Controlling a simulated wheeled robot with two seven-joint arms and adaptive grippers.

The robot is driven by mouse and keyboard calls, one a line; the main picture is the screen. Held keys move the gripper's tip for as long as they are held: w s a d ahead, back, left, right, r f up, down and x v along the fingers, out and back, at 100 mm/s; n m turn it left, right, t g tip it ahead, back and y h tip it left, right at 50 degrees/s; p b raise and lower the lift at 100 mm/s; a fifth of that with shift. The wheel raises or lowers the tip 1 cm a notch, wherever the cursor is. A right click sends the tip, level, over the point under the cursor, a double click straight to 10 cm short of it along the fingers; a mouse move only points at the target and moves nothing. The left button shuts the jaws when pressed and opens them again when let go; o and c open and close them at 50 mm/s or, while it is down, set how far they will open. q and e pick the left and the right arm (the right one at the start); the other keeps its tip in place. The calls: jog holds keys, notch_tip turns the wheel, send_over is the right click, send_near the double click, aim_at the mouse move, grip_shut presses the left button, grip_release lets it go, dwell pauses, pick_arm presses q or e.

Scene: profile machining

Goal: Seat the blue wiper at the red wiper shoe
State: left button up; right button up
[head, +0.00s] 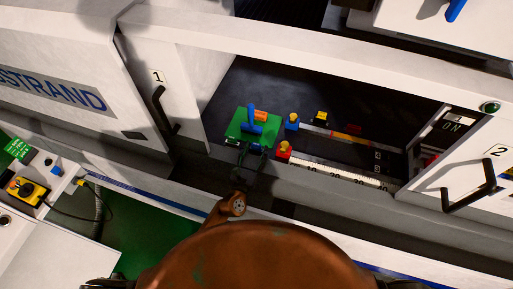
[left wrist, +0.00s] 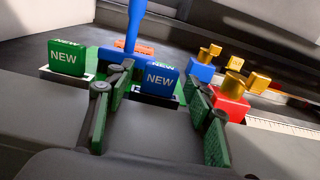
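The blue wiper (left wrist: 160,80), a block marked NEW, stands in a green tray (head: 237,128). My left gripper (head: 254,152) is at the near side of this tray. In the left wrist view its two fingers (left wrist: 158,98) are spread, with the blue wiper ahead between their tips and gaps showing beside it. The red wiper shoe (head: 284,150), a red block with a yellow knob, sits just right of the gripper; it also shows in the left wrist view (left wrist: 230,102). My right gripper is not in view.
A blue shoe (head: 291,124) with a yellow knob stands behind the red one. A blue upright handle (left wrist: 133,25), a green NEW block (left wrist: 67,58) and an orange piece (head: 261,115) are at the tray. A white scale (head: 335,174) runs right. Door handles flank the machine opening.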

pick_arm(q)
jog(key=c, duration=1)
jog(key=shift+o, duration=0.2)
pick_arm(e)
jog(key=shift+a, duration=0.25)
pick_arm(q)
jog(key=shift+r, duration=0.1)
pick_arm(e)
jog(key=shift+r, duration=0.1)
pick_arm(q)
jog(key=shift+r+p, duration=0.6)
jog(key=shift+p, duration=0.05)
jog(key=s+d+r+p, duration=0.2)
jog(key=s+r+p, duration=0.9)
jog(key=s, duration=0.3)
jog(key=shift+r+p, duration=0.3)
jog(key=shift+p, duration=0.15)
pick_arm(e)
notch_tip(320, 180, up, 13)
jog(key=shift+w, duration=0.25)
